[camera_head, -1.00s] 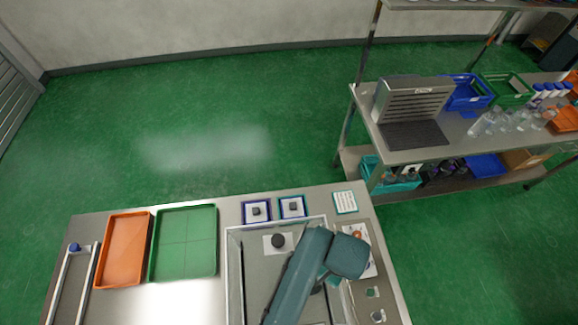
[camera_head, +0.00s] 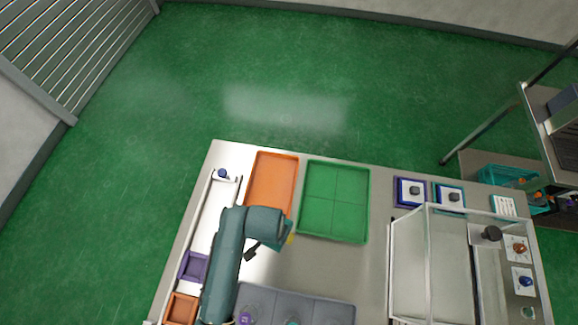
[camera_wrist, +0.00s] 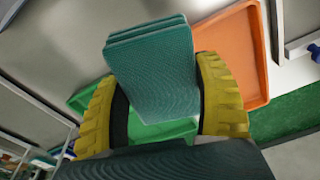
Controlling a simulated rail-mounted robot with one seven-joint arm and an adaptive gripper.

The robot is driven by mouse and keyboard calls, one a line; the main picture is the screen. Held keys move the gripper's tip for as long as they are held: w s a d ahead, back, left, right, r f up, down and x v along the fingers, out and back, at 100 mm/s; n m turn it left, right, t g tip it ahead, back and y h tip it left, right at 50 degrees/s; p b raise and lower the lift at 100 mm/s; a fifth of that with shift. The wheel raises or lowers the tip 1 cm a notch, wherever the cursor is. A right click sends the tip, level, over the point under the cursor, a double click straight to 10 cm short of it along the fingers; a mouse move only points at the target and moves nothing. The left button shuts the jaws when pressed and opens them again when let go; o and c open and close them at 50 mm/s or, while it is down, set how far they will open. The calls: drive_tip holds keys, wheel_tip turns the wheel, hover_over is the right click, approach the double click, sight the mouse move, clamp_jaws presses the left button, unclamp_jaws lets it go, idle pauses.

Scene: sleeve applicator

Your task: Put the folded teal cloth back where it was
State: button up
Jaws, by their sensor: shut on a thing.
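The folded teal cloth (camera_wrist: 150,62) is a layered, ribbed block held between the yellow fingers of my gripper (camera_wrist: 157,90) in the wrist view. My gripper is shut on it, one finger on each side. In the head view, my arm hides the cloth, and only a bit of a yellow finger (camera_head: 291,238) shows, by the near left corner of the green tray (camera_head: 366,205). The cloth is in the air above the table. The orange tray (camera_head: 271,182) is just beyond my arm and looks empty. The green tray is divided into four and looks empty.
A rail frame (camera_head: 196,222) with purple (camera_head: 194,267) and orange (camera_head: 182,308) bins is at left. A grey block (camera_head: 325,308) lies at the near edge. A clear-walled enclosure (camera_head: 428,262) stands at right. Bare table lies between the grey block and green tray.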

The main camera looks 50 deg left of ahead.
drive_tip(key=s+a+f+n+b, duration=0.3)
drive_tip(key=s+f+b, duration=0.1)
drive_tip(key=s+f, duration=0.4)
drive_tip(key=f, duration=0.3)
drive_tip(key=s+f, duration=0.1)
drive_tip(key=f, duration=0.1)
drive_tip(key=f+b, duration=0.1)
drive_tip(key=f, duration=0.2)
drive_tip(key=shift+s+a+f, duration=0.15)
drive_tip(key=shift+a+f, duration=0.15)
drive_tip(key=shift+f, duration=0.05)
drive_tip(key=o, duration=1.1)
drive_tip(key=shift+f, duration=0.1)
drive_tip(key=shift+o, duration=0.2)
wheel_tip(320, 180, up, 12)
drive_tip(key=s+d+p, duration=0.1)
drive_tip(key=p, duration=0.1)
